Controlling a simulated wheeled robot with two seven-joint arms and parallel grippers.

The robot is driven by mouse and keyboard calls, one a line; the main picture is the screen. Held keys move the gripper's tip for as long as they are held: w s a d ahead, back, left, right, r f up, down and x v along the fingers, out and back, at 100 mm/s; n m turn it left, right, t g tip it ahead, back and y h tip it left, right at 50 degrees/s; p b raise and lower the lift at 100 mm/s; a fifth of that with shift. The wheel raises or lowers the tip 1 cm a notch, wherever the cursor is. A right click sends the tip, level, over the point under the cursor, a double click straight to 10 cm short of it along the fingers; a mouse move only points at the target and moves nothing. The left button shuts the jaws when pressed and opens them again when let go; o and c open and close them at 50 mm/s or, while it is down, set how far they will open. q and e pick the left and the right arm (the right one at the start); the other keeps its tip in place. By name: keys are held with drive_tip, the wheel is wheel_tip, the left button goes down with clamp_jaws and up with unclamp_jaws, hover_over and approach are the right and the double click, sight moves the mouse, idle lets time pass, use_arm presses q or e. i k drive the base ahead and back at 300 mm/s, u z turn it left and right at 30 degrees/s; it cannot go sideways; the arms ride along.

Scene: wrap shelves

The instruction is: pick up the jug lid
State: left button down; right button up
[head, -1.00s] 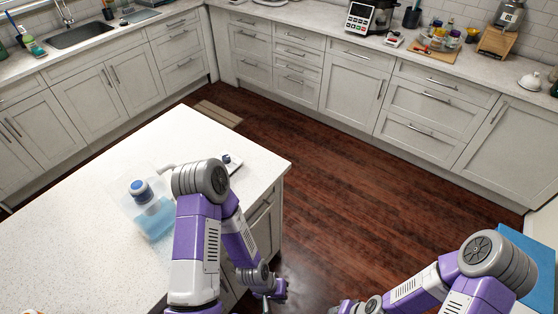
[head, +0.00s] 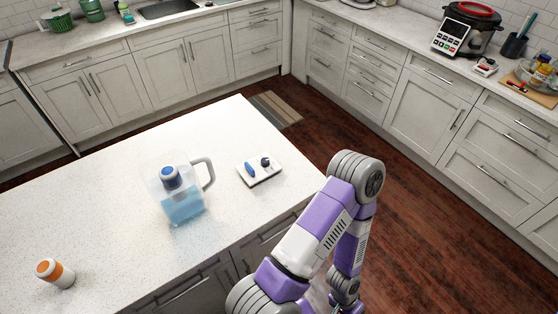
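A clear jug (head: 186,208) with blue liquid and a pale handle stands on the white speckled island. My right gripper is out of view.
A small white tray (head: 270,179) with small dark blue items lies right of the jug. A white bottle with an orange top (head: 56,272) is at the island's front left. Most of the island top is clear. Counters line the walls beyond a wooden floor.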

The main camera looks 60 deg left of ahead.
sight(252, 171)
drive_tip(key=i, duration=1)
drive_tip(key=u, duration=2.2)
